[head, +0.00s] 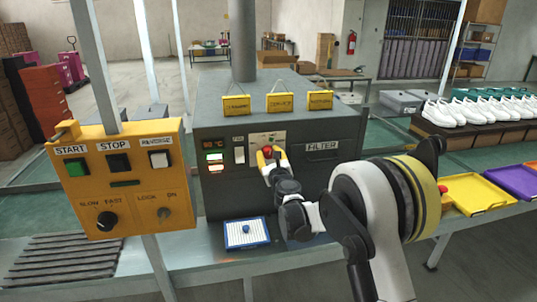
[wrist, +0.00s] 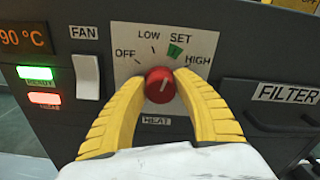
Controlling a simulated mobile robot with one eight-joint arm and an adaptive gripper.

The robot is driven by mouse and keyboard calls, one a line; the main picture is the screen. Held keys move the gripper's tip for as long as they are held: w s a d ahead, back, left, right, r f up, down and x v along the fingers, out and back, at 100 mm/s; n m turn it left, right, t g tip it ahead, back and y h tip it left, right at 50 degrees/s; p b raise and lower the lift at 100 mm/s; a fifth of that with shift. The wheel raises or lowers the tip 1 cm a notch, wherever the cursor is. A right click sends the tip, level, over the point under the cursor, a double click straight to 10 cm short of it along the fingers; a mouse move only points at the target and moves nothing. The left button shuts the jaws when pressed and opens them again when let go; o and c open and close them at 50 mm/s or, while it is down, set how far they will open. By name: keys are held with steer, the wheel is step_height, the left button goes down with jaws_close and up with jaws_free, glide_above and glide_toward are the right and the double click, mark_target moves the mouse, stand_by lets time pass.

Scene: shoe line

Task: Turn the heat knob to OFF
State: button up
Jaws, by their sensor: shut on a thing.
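The red heat knob (wrist: 160,85) sits on a pale dial plate (wrist: 128,62) marked OFF, LOW, SET and HIGH, with HEAT below. A green mark lies by SET. The knob's light pointer line aims up and slightly right, roughly between LOW and SET. My yellow-fingered gripper (wrist: 162,84) is shut on the knob, one finger on each side. In the head view my gripper (head: 269,157) is at the front of the dark grey heater box (head: 221,190), and the red knob (head: 268,149) shows just above the fingers.
Left of the dial are a white FAN switch (wrist: 87,77), an orange 90 °C display (wrist: 24,39), and lit green and red lamps. A FILTER handle (wrist: 280,122) is on the right. A yellow control box (head: 125,190) stands left; a blue-and-white tray (head: 232,242) lies below.

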steer(key=n, duration=0.4)
steer(key=shift+a, duration=0.1)
steer(key=n, duration=1)
steer(key=shift+f+n+b, duration=0.15)
steer(key=shift+n+b, duration=0.15)
steer(key=shift+n, duration=0.1)
steer(key=o, duration=1.2)
steer(key=shift+a, duration=0.1)
steer(key=shift+s, duration=0.1)
